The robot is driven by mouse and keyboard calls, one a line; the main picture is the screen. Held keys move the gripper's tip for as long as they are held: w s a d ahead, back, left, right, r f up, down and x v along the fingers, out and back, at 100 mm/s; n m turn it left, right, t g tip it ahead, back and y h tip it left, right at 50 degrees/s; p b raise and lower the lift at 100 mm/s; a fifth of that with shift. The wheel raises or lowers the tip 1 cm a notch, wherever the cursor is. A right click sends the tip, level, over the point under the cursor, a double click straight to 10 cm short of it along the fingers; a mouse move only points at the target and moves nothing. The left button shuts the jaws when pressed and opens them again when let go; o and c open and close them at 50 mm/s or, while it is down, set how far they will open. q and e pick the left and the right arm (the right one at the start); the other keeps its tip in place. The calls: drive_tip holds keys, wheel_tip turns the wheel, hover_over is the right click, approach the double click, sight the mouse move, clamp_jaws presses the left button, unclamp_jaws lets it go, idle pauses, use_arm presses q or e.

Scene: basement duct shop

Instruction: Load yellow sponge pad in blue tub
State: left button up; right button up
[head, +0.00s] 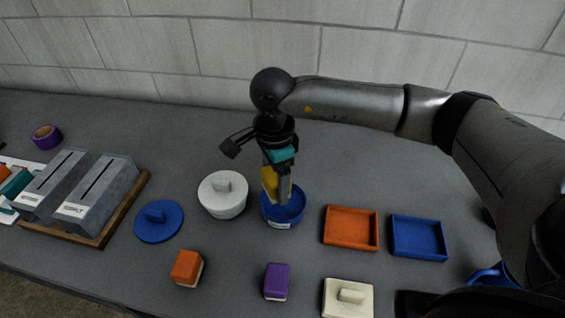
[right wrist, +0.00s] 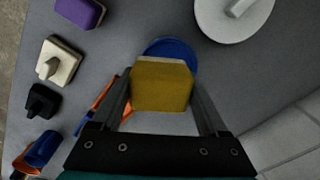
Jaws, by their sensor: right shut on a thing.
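The yellow sponge pad (right wrist: 161,86) is between the fingers of my right gripper (right wrist: 162,100), which is shut on it. In the head view the yellow sponge pad (head: 269,184) is at the mouth of the blue tub (head: 283,216), partly hidden by my right gripper (head: 277,190). In the right wrist view the blue tub (right wrist: 172,47) shows only as a rim behind the pad. I cannot tell whether the pad touches the tub. My left gripper is not in view.
A lidded white tub (head: 223,203) stands just left of the blue tub, and a blue lid (head: 159,221) lies farther left. An orange tray (head: 350,228) and a blue tray (head: 418,237) lie to the right. Orange (head: 187,268) and purple (head: 277,281) pads lie in front.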

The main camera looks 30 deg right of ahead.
drive_tip(key=m, duration=0.2)
drive_tip(key=w+d+m+p, duration=0.1)
drive_tip(key=m+p, duration=0.1)
drive_tip(key=m, duration=0.1)
drive_tip(key=shift+w+d+f+m, duration=0.25)
drive_tip(key=shift+d+f+m, duration=0.05)
drive_tip(key=shift+d+f, duration=0.1)
drive_tip(key=shift+m, duration=0.9)
drive_tip(key=shift+w+d+f+b, duration=0.1)
drive_tip(key=shift+d+f+b, duration=0.1)
drive_tip(key=shift+f+b, duration=1.15)
drive_tip(key=shift+w+d+f+b, duration=0.15)
drive_tip(key=shift+f+b, duration=0.4)
drive_tip(key=shift+f, duration=1.45)
drive_tip(key=shift+s+f+b, duration=0.15)
drive_tip(key=shift+f+b, duration=0.35)
drive_tip(key=shift+f, duration=0.05)
drive_tip(key=shift+r, duration=0.1)
wheel_tip(320, 180, up, 7)
drive_tip(key=p, duration=0.5)
